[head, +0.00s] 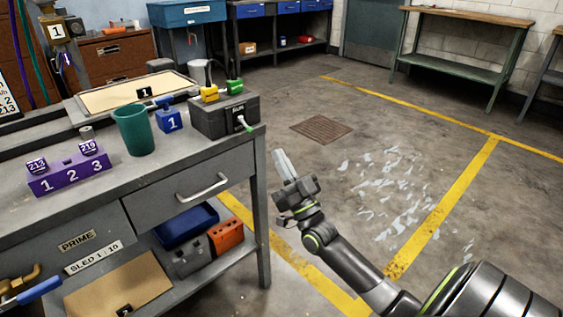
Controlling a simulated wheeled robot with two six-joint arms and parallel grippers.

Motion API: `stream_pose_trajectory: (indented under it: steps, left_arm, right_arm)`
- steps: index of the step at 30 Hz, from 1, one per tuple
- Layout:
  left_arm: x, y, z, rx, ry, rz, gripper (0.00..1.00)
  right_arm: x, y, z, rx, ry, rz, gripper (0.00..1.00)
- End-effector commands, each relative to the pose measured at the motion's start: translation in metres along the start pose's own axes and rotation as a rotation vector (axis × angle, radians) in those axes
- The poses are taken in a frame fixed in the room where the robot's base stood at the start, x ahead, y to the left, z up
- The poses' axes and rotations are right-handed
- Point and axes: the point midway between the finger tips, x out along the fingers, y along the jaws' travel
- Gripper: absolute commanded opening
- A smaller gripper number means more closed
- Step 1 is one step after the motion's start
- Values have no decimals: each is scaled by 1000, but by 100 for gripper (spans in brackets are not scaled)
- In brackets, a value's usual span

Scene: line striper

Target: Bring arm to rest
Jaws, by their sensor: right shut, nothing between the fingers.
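My right arm comes in from the lower right over the floor. Its gripper (283,166) is shut and empty, with its pale fingers pointing up and to the left. It is in the air just right of the grey workbench (150,178), apart from the bench as far as I can tell. My left gripper does not show.
On the bench are a green cup (134,130), a purple numbered block (70,172), a blue block (169,119) and a dark box (225,115) with coloured plugs. The floor on the right is open, with yellow lines (450,200) and a drain grate (321,129).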

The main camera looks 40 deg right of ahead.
Motion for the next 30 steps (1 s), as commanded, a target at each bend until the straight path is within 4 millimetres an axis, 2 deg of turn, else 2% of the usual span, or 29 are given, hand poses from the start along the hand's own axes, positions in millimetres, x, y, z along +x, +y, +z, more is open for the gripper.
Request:
stream_pose_trajectory:
  steps: [13, 17, 20, 23, 27, 30]
  left_arm:
    - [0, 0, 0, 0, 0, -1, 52]
    - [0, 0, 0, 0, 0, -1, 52]
    - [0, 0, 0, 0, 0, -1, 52]
    - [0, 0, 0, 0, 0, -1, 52]
    - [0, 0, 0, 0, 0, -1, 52]
    - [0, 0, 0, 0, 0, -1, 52]
  right_arm:
    - [0, 0, 1, 1, -4, 1, 0]
    - [-12, -6, 13, 3, -77, 5, 0]
    - [-33, -16, 33, 6, -211, 11, 0]
    - [-66, -29, 58, 8, -392, 21, 0]
    - [-120, -47, 85, 7, -652, 40, 0]
    - [-162, -59, 98, 7, -836, 58, 0]
